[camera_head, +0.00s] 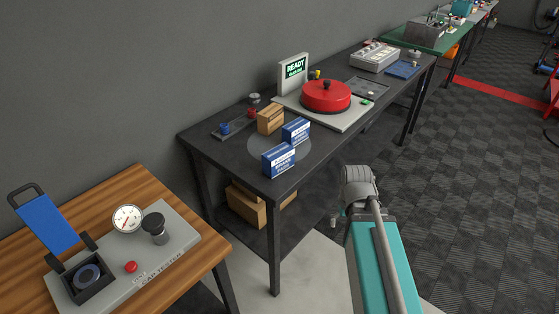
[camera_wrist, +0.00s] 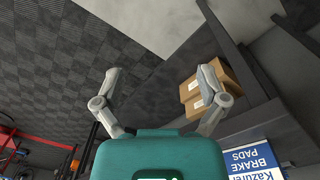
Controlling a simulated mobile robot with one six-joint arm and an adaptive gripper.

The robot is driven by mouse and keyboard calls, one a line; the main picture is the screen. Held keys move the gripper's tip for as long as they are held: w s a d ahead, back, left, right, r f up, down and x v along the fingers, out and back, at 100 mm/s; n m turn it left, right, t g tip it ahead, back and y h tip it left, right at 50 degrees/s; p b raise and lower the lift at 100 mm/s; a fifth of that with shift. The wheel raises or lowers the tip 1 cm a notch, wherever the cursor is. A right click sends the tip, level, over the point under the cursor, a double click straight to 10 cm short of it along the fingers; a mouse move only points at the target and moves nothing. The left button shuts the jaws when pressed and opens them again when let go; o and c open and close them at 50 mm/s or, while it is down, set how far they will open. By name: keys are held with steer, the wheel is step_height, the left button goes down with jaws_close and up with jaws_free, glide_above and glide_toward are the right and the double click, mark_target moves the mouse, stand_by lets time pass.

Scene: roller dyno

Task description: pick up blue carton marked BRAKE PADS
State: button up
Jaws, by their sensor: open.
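Two blue and white cartons stand upright on the dark workbench (camera_head: 222,137), one nearer its front edge (camera_head: 278,160) and one just behind it (camera_head: 296,131). Their print is hard to read in the head view. In the wrist view a blue and white carton marked BRAKE PADS (camera_wrist: 252,160) shows upside down at the lower right, partly cut off. I cannot tell for certain which of the two it is. My gripper (camera_wrist: 163,70) is open and empty, its fingers apart from the carton, which lies outside them. In the head view the fingers are not clearly visible.
A small brown box (camera_head: 270,119) stands behind the cartons. A red round device (camera_head: 326,96) sits on a plate to their right. Brown boxes (camera_wrist: 205,88) lie on the bench's lower shelf (camera_head: 297,208). A wooden table with a tester (camera_head: 140,262) is at left.

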mark_target(280, 152)
steer(key=w+a+r+n+t+h, duration=0.2)
steer(key=w+a+n, duration=0.3)
steer(key=a+n, duration=0.1)
steer(key=w+a+r+n+t+h, duration=0.2)
steer(key=w+a+n+h, duration=0.1)
steer(key=w+a+n, duration=0.2)
steer(key=w+a+r+n+t+h, duration=0.1)
steer(key=w+a+r+n+h, duration=0.1)
steer(key=w+a+n, duration=0.3)
steer(key=shift+w+a+n+t+h+b, duration=0.15)
steer(key=shift+a+n+t+h+b, duration=0.1)
steer(key=shift+a+n, duration=0.6)
steer(key=shift+w+a+n+t+h+b, duration=0.15)
steer(key=shift+a+n+h, duration=0.1)
steer(key=shift+a+n, duration=0.6)
steer(key=w+a+r+n+t, duration=0.1)
steer(key=a+r+n+t, duration=0.1)
steer(key=a, duration=0.3)
steer(key=a+r+n+t+h, duration=0.1)
steer(key=a+r+n, duration=0.1)
steer(key=a+n, duration=0.3)
steer(key=shift+w+a+r+t, duration=0.25)
steer(key=shift+w+a+t, duration=0.15)
steer(key=shift+a, duration=0.1)
